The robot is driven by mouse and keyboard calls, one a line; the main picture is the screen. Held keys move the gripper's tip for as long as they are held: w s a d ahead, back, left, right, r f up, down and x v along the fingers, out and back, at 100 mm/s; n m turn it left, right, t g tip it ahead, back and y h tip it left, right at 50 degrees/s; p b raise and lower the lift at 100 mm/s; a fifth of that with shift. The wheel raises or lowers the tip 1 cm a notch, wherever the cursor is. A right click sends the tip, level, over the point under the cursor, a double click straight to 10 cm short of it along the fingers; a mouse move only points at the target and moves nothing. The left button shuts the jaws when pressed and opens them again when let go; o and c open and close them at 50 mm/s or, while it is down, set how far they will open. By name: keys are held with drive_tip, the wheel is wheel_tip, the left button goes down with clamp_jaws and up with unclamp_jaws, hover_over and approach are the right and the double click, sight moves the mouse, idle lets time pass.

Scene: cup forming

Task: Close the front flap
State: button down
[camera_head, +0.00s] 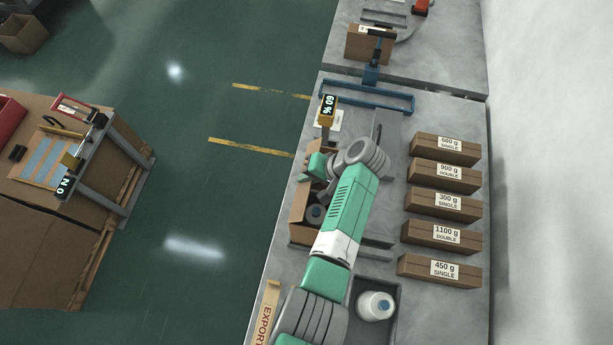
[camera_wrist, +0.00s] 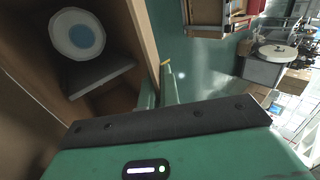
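An open cardboard carton (camera_head: 298,232) stands on the grey bench, partly hidden by my arm. A round item with a blue centre (camera_head: 316,213) sits inside it and shows larger, with a white rim, in the wrist view (camera_wrist: 79,35). My gripper (camera_head: 318,166) is at the carton's far end, close to the cardboard. In the wrist view a brown cardboard panel (camera_wrist: 138,32) stands beside the gripper's green fingers (camera_wrist: 158,88). I cannot tell whether this panel is the front flap, whether they touch, or how far the fingers are apart.
A display post (camera_head: 327,110) and a blue frame (camera_head: 366,94) stand beyond the carton. Several labelled closed boxes (camera_head: 443,205) line the right side. An EXPORT strip (camera_head: 266,312) lies at the lower left.

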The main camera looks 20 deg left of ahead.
idle(0.3)
drive_tip(key=c, duration=1.6)
unclamp_jaws()
drive_tip(key=shift+c, duration=0.2)
